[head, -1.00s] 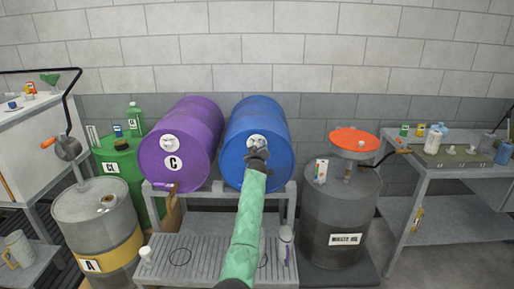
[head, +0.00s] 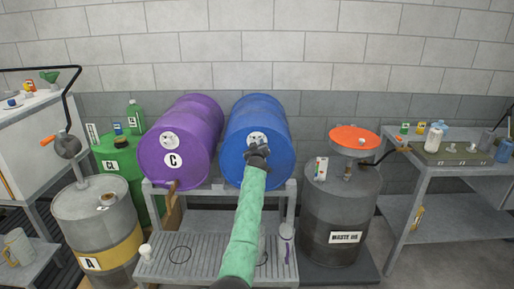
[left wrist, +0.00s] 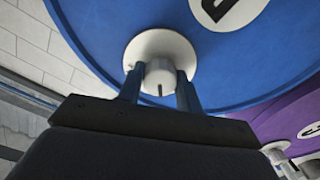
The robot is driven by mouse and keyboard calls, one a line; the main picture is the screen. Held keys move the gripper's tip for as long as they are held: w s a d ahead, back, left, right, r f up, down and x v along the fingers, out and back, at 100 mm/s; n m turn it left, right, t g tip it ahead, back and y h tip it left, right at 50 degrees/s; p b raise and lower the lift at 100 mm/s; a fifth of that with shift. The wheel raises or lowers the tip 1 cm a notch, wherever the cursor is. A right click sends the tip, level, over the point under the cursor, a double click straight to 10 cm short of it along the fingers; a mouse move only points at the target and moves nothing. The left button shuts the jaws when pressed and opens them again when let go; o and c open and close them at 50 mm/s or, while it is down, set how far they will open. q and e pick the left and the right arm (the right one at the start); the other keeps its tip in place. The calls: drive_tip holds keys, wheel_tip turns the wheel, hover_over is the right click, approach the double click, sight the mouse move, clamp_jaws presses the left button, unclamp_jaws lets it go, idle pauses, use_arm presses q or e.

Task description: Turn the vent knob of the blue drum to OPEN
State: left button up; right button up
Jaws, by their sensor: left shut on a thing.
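The blue drum (head: 262,112) lies on its side on a rack, with its round end facing me. The plate also shows in the head view (head: 256,137), just above my gripper. My left gripper (head: 257,150) is shut on the knob, with one blue finger on each side of it. A short dark mark shows on the knob's face. The lettering of the plate is too small to read. My right gripper is not in view.
A purple drum (head: 182,125) lies beside the blue one on the rack. A grey drip tray (head: 205,255) is below. A waste oil drum (head: 338,215) with an orange funnel (head: 354,140) stands to the right. A green drum (head: 117,160) stands at the left.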

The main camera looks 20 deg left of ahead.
use_arm(q)
drive_tip(key=shift+m+b, duration=2.45)
drive_tip(key=shift+m, duration=6.15)
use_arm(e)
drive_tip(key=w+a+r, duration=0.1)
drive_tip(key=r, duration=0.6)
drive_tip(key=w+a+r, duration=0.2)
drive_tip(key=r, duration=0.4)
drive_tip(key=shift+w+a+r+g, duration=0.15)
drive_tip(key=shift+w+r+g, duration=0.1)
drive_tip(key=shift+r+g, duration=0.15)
use_arm(q)
drive_tip(key=o, duration=1)
drive_tip(key=b+v, duration=0.2)
drive_tip(key=v, duration=0.5)
drive_tip(key=shift+s, duration=0.4)
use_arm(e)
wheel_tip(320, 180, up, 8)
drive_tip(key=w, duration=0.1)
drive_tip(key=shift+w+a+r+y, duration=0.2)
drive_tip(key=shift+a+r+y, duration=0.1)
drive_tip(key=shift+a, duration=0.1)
use_arm(q)
drive_tip(key=shift+d, duration=0.15)
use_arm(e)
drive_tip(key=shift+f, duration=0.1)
